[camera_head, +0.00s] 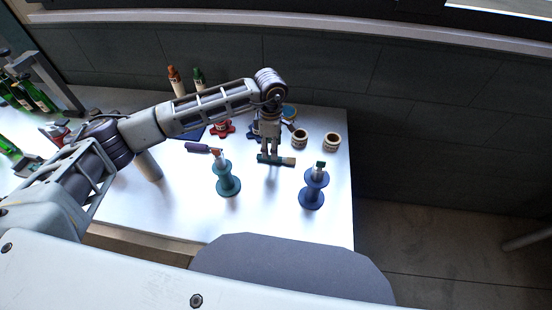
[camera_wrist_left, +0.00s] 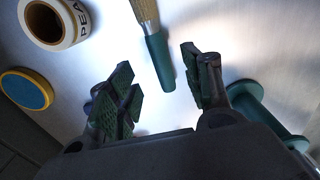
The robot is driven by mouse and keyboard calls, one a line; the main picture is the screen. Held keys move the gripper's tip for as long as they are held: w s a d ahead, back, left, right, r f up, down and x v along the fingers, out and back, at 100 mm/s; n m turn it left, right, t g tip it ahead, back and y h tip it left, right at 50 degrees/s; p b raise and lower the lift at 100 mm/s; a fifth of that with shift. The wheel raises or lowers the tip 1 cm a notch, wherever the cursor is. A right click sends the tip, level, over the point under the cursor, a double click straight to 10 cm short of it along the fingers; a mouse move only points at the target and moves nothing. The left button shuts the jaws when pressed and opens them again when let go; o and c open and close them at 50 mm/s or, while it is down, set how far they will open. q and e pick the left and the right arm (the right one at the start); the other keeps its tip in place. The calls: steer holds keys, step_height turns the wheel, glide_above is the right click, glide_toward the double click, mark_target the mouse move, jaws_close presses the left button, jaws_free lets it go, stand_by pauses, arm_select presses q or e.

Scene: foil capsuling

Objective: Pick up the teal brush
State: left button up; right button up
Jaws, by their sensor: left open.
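The teal brush (camera_head: 283,160) lies on the table in the head view, its handle to the left and tan bristles to the right. In the left wrist view its teal handle (camera_wrist_left: 160,62) points towards the space between my fingers, and the bristles run off the top edge. My left gripper (camera_head: 270,151) is open and points down just over the handle in the head view. I cannot tell the exact height gap. My right gripper is not in view.
A teal spool-shaped stand (camera_head: 228,183) is front left of the brush, a navy one (camera_head: 313,192) front right. Two tape rolls (camera_head: 331,142) (camera_head: 299,139) lie behind to the right. A purple-handled tool (camera_head: 198,147) lies left. The table's front right corner is clear.

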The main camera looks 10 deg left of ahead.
mark_target(270, 156)
arm_select(q)
steer(key=shift+f, duration=0.1)
steer(key=shift+a+f, duration=0.1)
steer(key=shift+f, duration=0.45)
step_height(270, 156, down, 3)
steer(key=shift+s+a+r+p, duration=0.1)
steer(key=shift+a+r+p, duration=0.05)
steer(key=shift+p, duration=0.45)
steer(key=shift+f, duration=0.7)
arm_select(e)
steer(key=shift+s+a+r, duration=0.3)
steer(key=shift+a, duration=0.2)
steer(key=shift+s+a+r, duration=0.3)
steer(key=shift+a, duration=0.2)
